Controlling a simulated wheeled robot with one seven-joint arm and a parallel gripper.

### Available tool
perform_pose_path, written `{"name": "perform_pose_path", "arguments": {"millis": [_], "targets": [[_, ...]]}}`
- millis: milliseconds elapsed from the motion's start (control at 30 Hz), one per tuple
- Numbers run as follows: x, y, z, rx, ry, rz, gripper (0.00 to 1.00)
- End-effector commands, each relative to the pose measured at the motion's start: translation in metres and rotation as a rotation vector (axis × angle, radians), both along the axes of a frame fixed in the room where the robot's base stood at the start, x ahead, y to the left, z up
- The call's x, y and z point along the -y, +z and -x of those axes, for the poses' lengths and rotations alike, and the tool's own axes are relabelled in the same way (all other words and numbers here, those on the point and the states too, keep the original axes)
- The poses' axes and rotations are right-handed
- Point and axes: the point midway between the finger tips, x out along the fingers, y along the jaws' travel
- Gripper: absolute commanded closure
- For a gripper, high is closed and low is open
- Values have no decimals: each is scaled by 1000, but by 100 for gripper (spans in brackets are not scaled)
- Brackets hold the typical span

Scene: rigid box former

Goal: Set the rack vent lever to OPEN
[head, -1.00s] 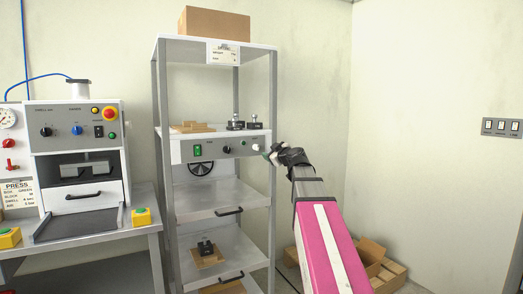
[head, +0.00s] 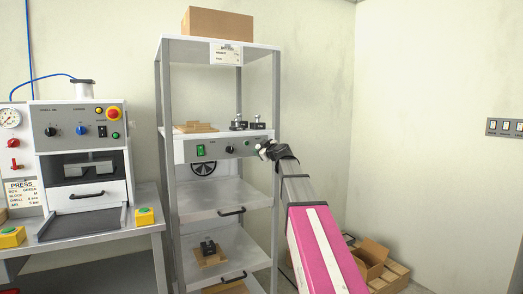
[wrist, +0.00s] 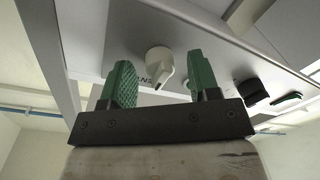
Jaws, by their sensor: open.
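The rack (head: 163,120) stands in the middle of the head view, with a grey control panel (head: 215,151) across its front. My gripper (wrist: 160,72) is open, one green finger on each side of the knob, with gaps visible. In the head view my gripper (head: 266,150) is at the panel's right end and largely hides the knob.
The panel also bears a green switch (head: 200,151) and a black knob (head: 229,149). Black-topped pieces (head: 257,123) stand on the shelf above. A press (head: 83,150) is at left.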

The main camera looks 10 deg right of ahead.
Motion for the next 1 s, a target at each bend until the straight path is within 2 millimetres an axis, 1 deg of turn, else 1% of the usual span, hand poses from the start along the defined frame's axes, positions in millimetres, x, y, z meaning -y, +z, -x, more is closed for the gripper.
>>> {"name": "perform_pose_path", "arguments": {"millis": [133, 167, 200, 267, 300, 667, 867, 1000], "targets": [[0, 0, 0, 0, 0, 0, 44], [0, 0, 0, 0, 0, 0, 47], [0, 0, 1, 0, 0, 0, 60], [0, 0, 1, 0, 0, 0, 80], [0, 0, 1, 0, 0, 0, 93], [0, 0, 1, -11, 1, -31, 94], [0, -1, 1, -41, 1, -126, 93], [0, -1, 1, -76, 1, -231, 93]]}}
